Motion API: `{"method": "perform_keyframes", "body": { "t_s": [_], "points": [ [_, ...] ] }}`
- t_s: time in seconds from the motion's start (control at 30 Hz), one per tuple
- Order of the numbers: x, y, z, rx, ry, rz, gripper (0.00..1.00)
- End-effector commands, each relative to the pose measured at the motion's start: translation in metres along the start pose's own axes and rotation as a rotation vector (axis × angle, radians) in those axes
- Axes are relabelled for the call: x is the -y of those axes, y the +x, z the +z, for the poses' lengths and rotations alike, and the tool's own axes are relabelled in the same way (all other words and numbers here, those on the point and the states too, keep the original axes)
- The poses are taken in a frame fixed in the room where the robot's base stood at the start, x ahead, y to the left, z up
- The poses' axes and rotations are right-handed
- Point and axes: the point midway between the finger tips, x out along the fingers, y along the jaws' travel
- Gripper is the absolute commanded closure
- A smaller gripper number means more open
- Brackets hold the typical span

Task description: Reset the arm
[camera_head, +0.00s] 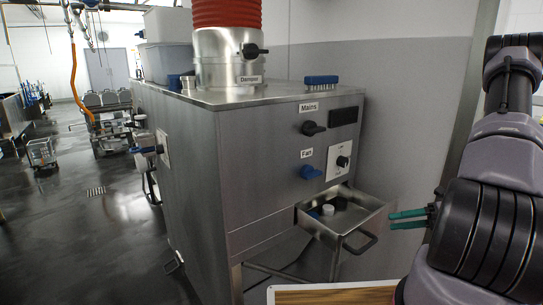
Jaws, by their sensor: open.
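My gripper (392,220) shows at the right, with two teal fingers pointing left. The fingers are open with a narrow gap, and nothing shows between them. They are just right of the open metal drawer (366,217) of the steel machine; I cannot tell whether they touch it. My arm fills the right side of the picture and hides what is behind it.
The steel cabinet (262,170) carries a black Mains knob (313,128), a blue Fan knob (311,172) and a Damper collar (222,65). Small items lie in the drawer. A wood-topped surface (335,295) is at the bottom. Open floor (90,235) lies left.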

Motion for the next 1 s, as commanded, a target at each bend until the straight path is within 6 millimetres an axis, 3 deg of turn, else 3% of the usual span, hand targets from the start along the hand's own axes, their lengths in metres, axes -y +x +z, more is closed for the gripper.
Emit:
{"method": "perform_keyframes", "body": {
  "t_s": [0.03,0.13,0.4,0.67,1.0],
  "points": [
    [-0.021,0.001,0.01,-0.055,-0.106,-0.02,0.5],
    [-0.057,0.003,0.023,-0.164,-0.312,-0.053,0.5],
    [-0.151,0.009,0.039,-0.456,-0.876,-0.128,0.5],
    [-0.234,0.011,0.038,-0.729,-1.425,-0.191,0.5],
    [-0.331,0.003,0.023,-1.072,-2.139,-0.3,0.5]
  ]
}}
